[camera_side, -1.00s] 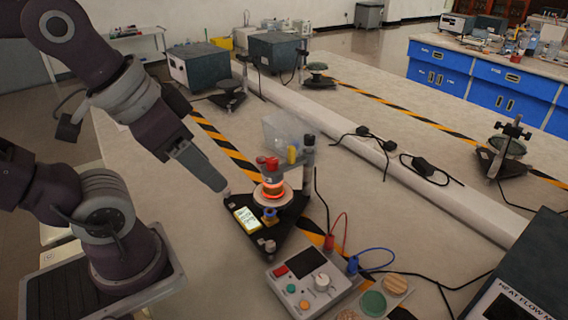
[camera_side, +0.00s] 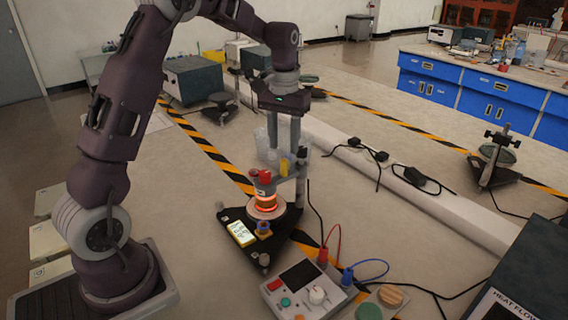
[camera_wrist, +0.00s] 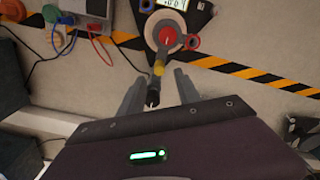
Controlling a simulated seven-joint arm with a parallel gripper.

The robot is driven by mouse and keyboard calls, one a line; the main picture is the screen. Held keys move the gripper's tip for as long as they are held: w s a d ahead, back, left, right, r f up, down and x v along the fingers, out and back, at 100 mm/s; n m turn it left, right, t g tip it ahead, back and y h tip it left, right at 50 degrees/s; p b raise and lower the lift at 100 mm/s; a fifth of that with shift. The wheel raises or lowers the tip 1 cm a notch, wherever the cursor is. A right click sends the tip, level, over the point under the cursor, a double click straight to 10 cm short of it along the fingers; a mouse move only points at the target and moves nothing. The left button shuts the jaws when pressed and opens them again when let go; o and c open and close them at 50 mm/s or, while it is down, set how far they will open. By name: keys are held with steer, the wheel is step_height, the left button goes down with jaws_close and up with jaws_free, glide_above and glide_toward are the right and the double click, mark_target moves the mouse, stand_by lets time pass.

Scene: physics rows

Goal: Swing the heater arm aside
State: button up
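The heater arm (camera_side: 280,180) is a short grey bar with red and yellow fittings, running from the black post (camera_side: 302,168) to the heater (camera_side: 267,201), which glows orange. The heater sits over a pale round disc (camera_side: 279,211) on a black triangular base (camera_side: 236,216). My gripper (camera_side: 283,143) points down, open, above and behind the heater arm. In the wrist view my gripper (camera_wrist: 158,88) has its fingers spread, with the yellow fitting (camera_wrist: 158,68) and post (camera_wrist: 153,95) showing between them. I cannot tell whether a finger touches anything.
A clear box (camera_side: 264,147) stands behind the post. A control box (camera_side: 306,289) with red and blue leads is in front, beside coloured discs (camera_side: 390,295). A dark instrument (camera_side: 530,275) stands front right.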

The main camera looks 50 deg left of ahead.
mark_target(284, 159)
step_height(284, 159, down, 7)
steer(key=shift+r, duration=0.15)
steer(key=shift+c, duration=0.2)
jaws_close()
stand_by(1.3)
